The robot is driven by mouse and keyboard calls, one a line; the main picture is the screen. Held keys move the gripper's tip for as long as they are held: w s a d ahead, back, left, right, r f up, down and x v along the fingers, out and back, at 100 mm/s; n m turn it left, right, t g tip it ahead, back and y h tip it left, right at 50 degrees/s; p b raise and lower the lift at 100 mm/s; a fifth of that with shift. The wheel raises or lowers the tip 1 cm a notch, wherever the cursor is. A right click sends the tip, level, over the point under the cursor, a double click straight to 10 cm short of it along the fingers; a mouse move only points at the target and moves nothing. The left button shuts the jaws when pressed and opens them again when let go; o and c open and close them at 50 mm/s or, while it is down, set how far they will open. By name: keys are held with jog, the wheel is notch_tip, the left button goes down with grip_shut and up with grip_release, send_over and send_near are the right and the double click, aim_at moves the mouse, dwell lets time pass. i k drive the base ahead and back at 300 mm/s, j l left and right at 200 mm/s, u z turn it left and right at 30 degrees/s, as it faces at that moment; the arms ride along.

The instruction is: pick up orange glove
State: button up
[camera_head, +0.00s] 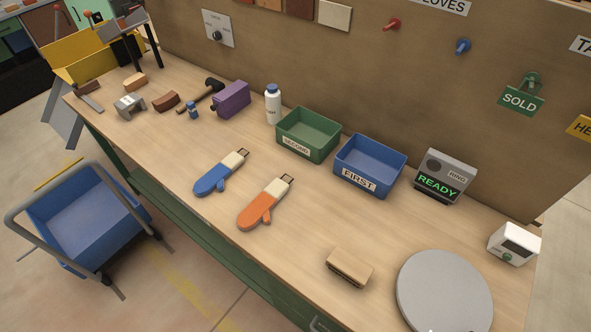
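The orange glove (262,206) lies flat on the wooden workbench (320,235), near the middle. It is a mitten shape with a cream cuff and a dark loop at its upper right end. Its thumb points to the lower right. Nothing covers it. A similar blue glove (217,175) lies to its left, apart from it, with its cuff also toward the upper right. My gripper is not in view.
Behind the gloves stand a green bin (308,135) marked SECOND and a blue bin (369,166) marked FIRST. A brown block (349,268) and a grey round disc (444,291) lie to the right. A blue cart (85,215) stands beside the bench. Bench around the orange glove is clear.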

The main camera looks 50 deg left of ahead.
aim_at(259, 209)
jog(key=u, duration=2.2)
jog(key=k, duration=0.3)
jog(key=k+z, duration=0.1)
jog(key=z, duration=0.25)
jog(key=k+z, duration=0.1)
jog(key=z, duration=0.3)
jog(key=k+l+z, duration=0.1)
jog(key=z, duration=0.25)
jog(key=i+j, duration=0.15)
jog(key=j, duration=0.2)
jog(key=i+j, duration=0.2)
jog(key=j, duration=0.15)
jog(key=i+j, duration=0.15)
jog(key=j, duration=0.2)
jog(key=i+j, duration=0.15)
jog(key=j, duration=0.2)
jog(key=i+j+z, duration=0.1)
jog(key=j, duration=0.25)
jog(key=i+j, duration=0.4)
jog(key=j, duration=0.3)
